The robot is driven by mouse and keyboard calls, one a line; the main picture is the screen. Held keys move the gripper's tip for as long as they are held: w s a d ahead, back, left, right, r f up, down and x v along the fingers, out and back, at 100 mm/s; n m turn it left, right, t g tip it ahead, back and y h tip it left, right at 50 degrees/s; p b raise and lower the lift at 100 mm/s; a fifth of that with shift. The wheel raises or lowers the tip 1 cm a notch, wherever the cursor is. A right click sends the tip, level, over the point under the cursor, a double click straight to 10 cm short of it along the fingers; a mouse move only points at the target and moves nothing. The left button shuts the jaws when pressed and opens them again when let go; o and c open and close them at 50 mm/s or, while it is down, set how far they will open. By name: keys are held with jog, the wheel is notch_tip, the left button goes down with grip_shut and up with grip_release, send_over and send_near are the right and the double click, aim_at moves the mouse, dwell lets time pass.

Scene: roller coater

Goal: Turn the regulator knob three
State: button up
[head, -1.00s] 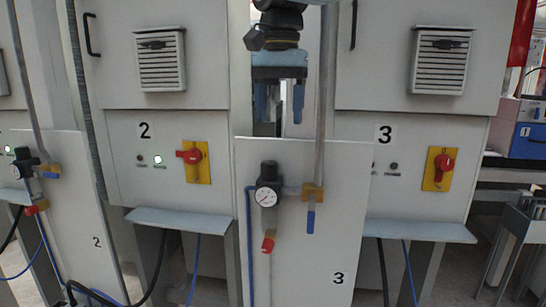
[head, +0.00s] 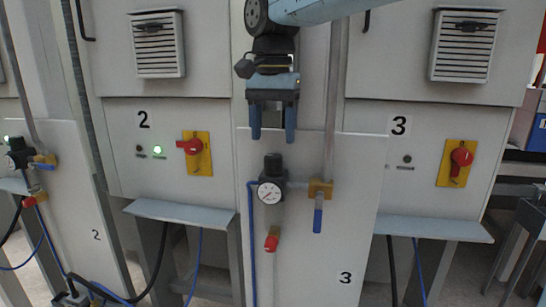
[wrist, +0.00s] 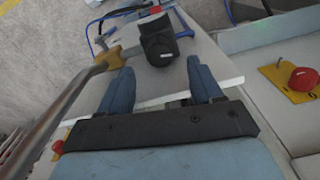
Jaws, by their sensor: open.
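The regulator on panel three has a black knob (head: 273,164) on top of a round pressure gauge (head: 270,192). In the wrist view the black knob (wrist: 160,42) is ahead of the fingertips, near the middle top. My gripper (head: 272,138) points down just above the knob in the head view. Its two blue fingers are apart with nothing between them; the wrist view shows this gripper (wrist: 160,72) open too. The fingers do not appear to touch the knob. A number 3 label (head: 345,278) is on the lower right of the panel (head: 340,235).
A vertical grey pipe (head: 333,110) runs right of my gripper to a brass valve (head: 320,188) with a blue handle. A red-capped part (head: 271,243) hangs below the gauge. A red rotary switch (head: 461,158) sits on the cabinet at right. A similar regulator (head: 16,152) is at far left.

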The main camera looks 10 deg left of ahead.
aim_at(273, 155)
jog(key=shift+f, duration=3.15)
jog(key=shift+c, duration=0.2)
jog(key=c, duration=1)
jog(key=shift+n, duration=2.3)
jog(key=o, duration=1)
jog(key=shift+o, duration=0.2)
jog(key=shift+r, duration=0.1)
notch_tip(273, 155, up, 14)
jog(key=shift+f, duration=0.2)
